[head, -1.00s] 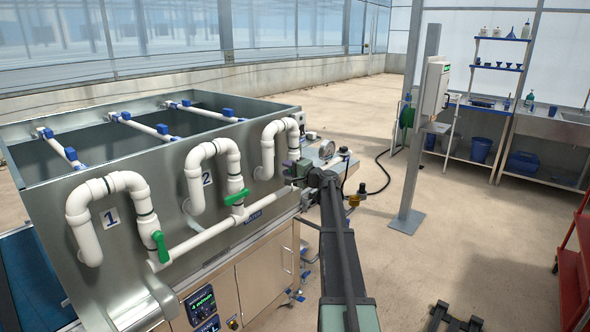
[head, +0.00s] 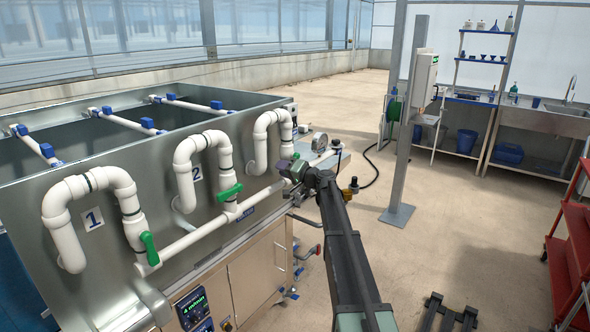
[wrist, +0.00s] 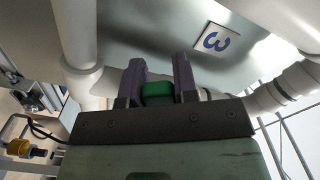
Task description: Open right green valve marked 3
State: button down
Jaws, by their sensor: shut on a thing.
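The green valve handle marked 3 (wrist: 158,92) sits between the two fingers of my gripper (wrist: 158,72) in the wrist view. My gripper is shut on it. The 3 label (wrist: 215,41) is on the steel panel just beyond, to the right. How far the handle is turned cannot be told.
Green valve 2 (head: 230,192) and green valve 1 (head: 149,248) are on the pipes to the left. A horizontal white pipe (head: 195,236) runs along the steel tank (head: 130,165). The floor at right is mostly open.

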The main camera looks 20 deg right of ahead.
jog(key=c, duration=0.9)
grip_release()
jog(key=shift+s, duration=0.1)
jog(key=v, duration=1)
jog(key=shift+s+d, duration=0.25)
